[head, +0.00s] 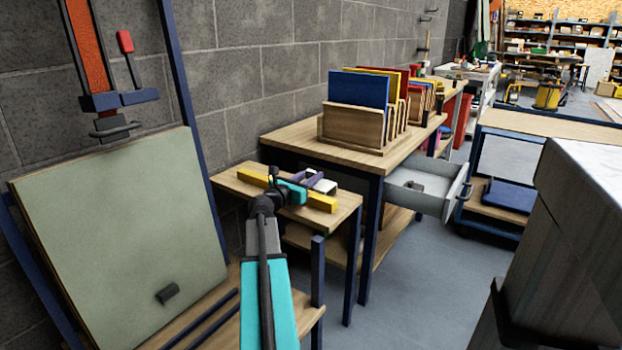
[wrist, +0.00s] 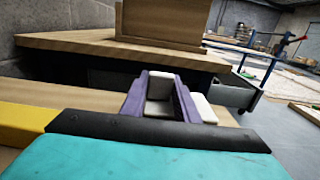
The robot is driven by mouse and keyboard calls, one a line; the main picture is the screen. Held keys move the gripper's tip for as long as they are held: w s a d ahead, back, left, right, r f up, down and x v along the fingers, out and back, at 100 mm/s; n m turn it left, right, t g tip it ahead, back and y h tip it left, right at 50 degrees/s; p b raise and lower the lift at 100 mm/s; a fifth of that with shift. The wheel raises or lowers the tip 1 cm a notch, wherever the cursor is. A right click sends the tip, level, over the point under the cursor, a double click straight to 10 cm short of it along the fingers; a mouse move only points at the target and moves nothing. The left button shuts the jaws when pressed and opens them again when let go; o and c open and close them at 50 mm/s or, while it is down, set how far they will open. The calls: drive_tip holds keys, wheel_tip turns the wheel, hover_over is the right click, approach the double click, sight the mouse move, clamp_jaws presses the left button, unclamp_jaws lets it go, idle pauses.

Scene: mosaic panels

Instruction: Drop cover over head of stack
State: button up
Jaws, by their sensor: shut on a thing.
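My gripper (head: 312,180) reaches over the low wooden bench, with purple fingers past a turquoise and black wrist. It also shows in the wrist view (wrist: 160,92), shut on a small white-grey piece (wrist: 160,86). Its full shape is partly hidden by the fingers, and I cannot tell whether it is the cover. A white part (head: 325,187) shows beside the fingers, also at their right in the wrist view (wrist: 201,107). A row of upright panels, blue in front (head: 358,89), stands in a wooden rack (head: 352,126); I cannot tell whether this is the stack.
A yellow bar (head: 247,176) lies across the low bench (head: 232,181) under my gripper. The higher table (head: 290,137) stands just behind it. An open grey drawer (head: 428,192) juts out at the right. A large grey-green panel (head: 120,235) leans at left. Floor shows at lower right.

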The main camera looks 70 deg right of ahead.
drive_tip(key=shift+f, duration=0.1)
drive_tip(key=o, duration=1.2)
drive_tip(key=shift+c, duration=0.2)
drive_tip(key=shift+a, duration=0.1)
drive_tip(key=shift+w+a, duration=0.15)
drive_tip(key=shift+a, duration=0.5)
drive_tip(key=p+v, duration=0.2)
drive_tip(key=v, duration=0.8)
drive_tip(key=shift+w+a, duration=0.1)
drive_tip(key=shift+a, duration=0.1)
